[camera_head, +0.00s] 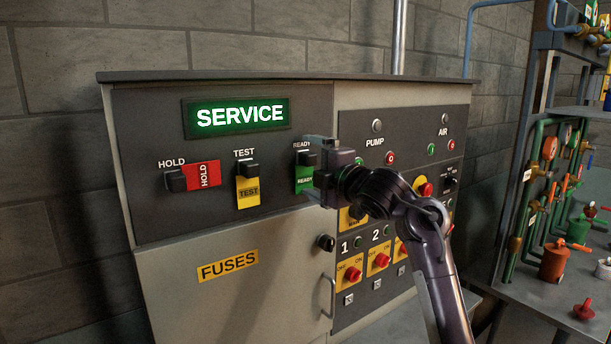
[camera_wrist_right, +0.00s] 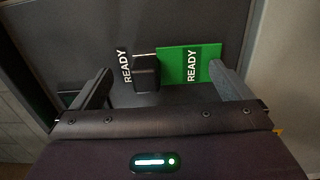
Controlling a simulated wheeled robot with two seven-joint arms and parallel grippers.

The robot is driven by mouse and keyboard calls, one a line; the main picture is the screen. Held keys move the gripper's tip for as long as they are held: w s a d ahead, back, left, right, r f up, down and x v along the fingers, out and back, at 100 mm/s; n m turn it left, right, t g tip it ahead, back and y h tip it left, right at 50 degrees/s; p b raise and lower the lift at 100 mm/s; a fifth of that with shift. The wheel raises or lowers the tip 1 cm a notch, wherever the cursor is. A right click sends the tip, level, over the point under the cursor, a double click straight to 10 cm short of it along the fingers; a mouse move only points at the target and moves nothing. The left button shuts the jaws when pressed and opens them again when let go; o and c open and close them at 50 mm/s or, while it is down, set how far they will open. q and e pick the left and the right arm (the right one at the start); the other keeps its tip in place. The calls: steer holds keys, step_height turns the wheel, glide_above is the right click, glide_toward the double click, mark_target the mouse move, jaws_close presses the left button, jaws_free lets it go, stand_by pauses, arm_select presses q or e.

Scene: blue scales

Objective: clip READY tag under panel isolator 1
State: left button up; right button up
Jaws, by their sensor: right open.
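The green READY tag (camera_head: 304,180) hangs from a black clip (camera_head: 306,157) under the READY label on the upper left panel. It also shows in the right wrist view (camera_wrist_right: 198,64). My right gripper (camera_head: 312,165) is open in front of the tag and partly covers it. In the wrist view its fingers (camera_wrist_right: 165,82) stand either side of the clip and tag, one finger overlapping the tag's free end; I cannot tell whether they touch. Isolator 1 is a red knob (camera_head: 354,274) on a yellow plate, with a small empty-looking clip (camera_head: 348,300) below. My left gripper is not in view.
A red HOLD tag (camera_head: 208,176) and a yellow TEST tag (camera_head: 248,192) hang to the left. The SERVICE sign (camera_head: 239,115) is lit green. Isolator 2 (camera_head: 382,260) is beside isolator 1. A cabinet handle (camera_head: 329,297) sticks out nearby. My right arm hides part of the right panel.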

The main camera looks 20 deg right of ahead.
stand_by(0.5)
steer(key=shift+d, duration=0.1)
steer(key=c, duration=1.1)
jaws_close()
steer(key=shift+s+f, duration=0.1)
steer(key=shift+s, duration=0.05)
steer(key=shift+p+v, duration=0.35)
steer(key=shift+v, duration=2.35)
